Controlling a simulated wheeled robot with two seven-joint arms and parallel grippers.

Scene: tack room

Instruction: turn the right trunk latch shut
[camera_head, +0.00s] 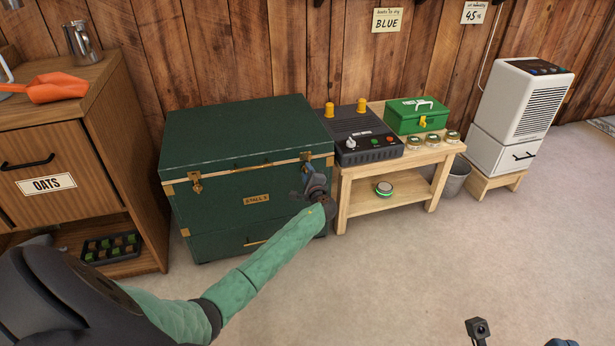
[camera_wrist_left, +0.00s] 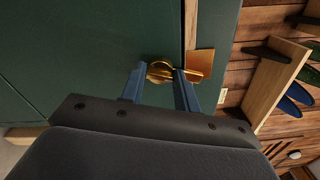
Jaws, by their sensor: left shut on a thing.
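The dark green trunk (camera_head: 215,205) stands against the wood wall with its lid down. Its right latch (camera_head: 307,158) is at the front right, partly hidden by my left gripper (camera_head: 314,184). In the left wrist view the latch (camera_wrist_left: 159,71) is a round brass piece with a lever pointing across the picture toward the lid seam. The blue fingers of my left gripper (camera_wrist_left: 160,76) are shut on it, one on each side. The left latch (camera_head: 197,183) is brass, at the trunk's front left. A small dark blue part at the bottom edge may belong to my right gripper; its fingers cannot be made out.
A wooden bench (camera_head: 344,205) right of the trunk carries a dark control box (camera_head: 364,135), a green case (camera_head: 415,117) and small jars. An oats cabinet (camera_head: 100,150) stands to the left. A bucket (camera_head: 455,178) and a white appliance (camera_head: 515,105) are farther right.

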